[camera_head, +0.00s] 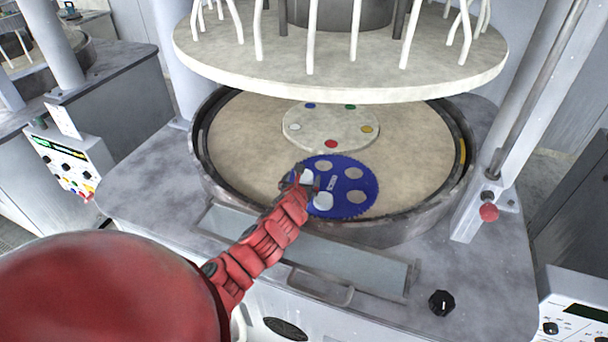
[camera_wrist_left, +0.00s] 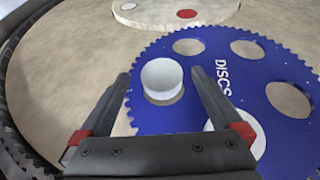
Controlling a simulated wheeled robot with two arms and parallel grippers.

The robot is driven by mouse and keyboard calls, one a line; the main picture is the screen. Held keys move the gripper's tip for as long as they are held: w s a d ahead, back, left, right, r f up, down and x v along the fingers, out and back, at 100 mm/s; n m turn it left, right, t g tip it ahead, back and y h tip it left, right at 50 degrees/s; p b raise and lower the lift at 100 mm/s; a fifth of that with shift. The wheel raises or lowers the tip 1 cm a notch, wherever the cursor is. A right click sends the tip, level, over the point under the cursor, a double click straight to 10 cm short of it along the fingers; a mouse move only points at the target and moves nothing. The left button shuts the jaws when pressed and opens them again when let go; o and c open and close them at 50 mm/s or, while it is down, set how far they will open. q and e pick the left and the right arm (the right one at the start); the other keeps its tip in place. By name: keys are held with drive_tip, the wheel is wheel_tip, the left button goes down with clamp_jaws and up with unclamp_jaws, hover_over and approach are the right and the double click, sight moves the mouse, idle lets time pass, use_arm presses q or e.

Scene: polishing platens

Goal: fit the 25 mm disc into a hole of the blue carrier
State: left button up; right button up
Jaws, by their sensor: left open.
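The blue toothed carrier (camera_head: 343,171) lies on the tan platen and also fills the right of the left wrist view (camera_wrist_left: 187,117). A white disc (camera_wrist_left: 161,74) is at one of its holes, off-centre, with a tan sliver of the hole showing below it. Whether it is tilted or raised is unclear. Another white disc (camera_head: 323,201) lies in the neighbouring hole. My left gripper (camera_head: 307,181) is open, its fingers on either side of the first disc in the wrist view (camera_wrist_left: 160,76), apparently without gripping it. My right gripper is not in view.
The tan platen (camera_head: 240,140) sits inside a dark raised rim. A cream round plate (camera_head: 333,125) with coloured spots lies behind the carrier. A large upper plate (camera_head: 340,82) hangs above the back. The carrier's other visible holes are empty.

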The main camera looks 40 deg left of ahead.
use_arm(q)
drive_tip(key=shift+w+a, duration=0.1)
drive_tip(key=shift+w, duration=0.35)
drive_tip(key=shift+w+a+f, duration=0.15)
drive_tip(key=shift+w+f, duration=0.1)
drive_tip(key=shift+f, duration=0.05)
drive_tip(key=shift+c, duration=0.3)
drive_tip(key=c, duration=1.5)
